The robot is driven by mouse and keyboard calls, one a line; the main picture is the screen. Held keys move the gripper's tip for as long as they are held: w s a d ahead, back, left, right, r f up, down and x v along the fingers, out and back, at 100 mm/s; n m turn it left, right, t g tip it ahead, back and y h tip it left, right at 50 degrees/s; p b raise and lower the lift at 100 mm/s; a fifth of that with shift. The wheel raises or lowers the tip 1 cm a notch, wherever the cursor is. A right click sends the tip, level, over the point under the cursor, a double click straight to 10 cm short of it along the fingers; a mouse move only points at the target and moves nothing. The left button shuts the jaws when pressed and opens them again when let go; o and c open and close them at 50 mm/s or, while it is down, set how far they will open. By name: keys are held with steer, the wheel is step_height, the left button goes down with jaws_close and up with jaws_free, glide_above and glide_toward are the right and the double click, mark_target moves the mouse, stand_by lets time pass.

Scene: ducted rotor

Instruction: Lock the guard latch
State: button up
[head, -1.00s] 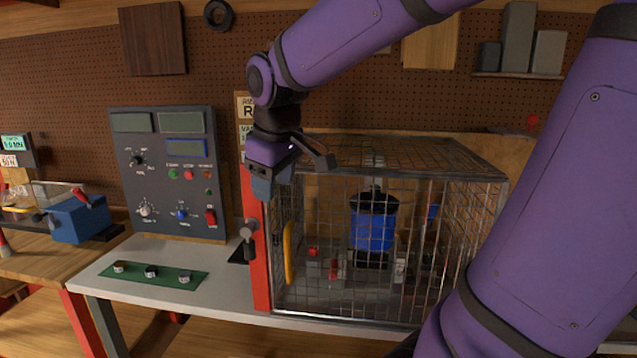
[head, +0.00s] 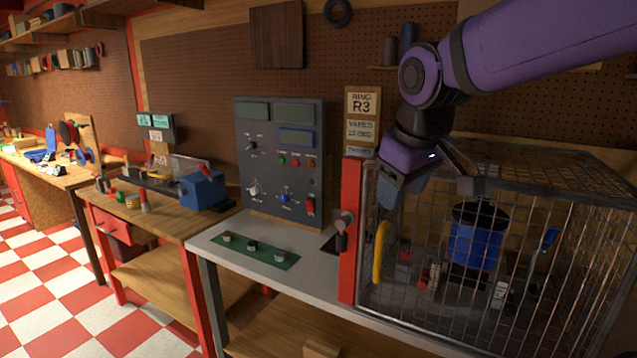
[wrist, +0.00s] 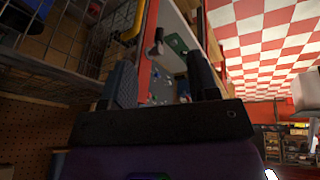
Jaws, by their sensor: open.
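The guard is a wire-mesh cage (head: 590,235) on the bench, with a yellow handle (head: 380,252) on its front. Beside it stands a red post (head: 352,200) carrying the guard latch, a grey knob with a dark lever (head: 343,230) hanging down. The latch also shows in the wrist view (wrist: 157,42), beyond my fingertips and between their lines. My gripper (head: 432,188) is open and empty, near the cage's upper left front, above and right of the latch. The wrist view shows both fingers (wrist: 163,82) apart, with the red post behind them. Nothing is held.
Inside the cage is a blue cylinder (head: 474,245) among small parts. A grey control panel (head: 280,150) stands left of the post. A green strip with knobs (head: 255,250) lies on the white bench top (head: 215,232). The checkered floor (head: 60,290) at left is open.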

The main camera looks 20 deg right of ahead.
steer(key=s+a+f+m+t, duration=0.1)
steer(key=s+a+m, duration=0.1)
steer(key=s, duration=0.6)
steer(key=shift+s+a+f+m+y, duration=0.25)
steer(key=shift+a+m+y, duration=0.05)
steer(key=shift+a+y, duration=0.1)
stand_by(1.7)
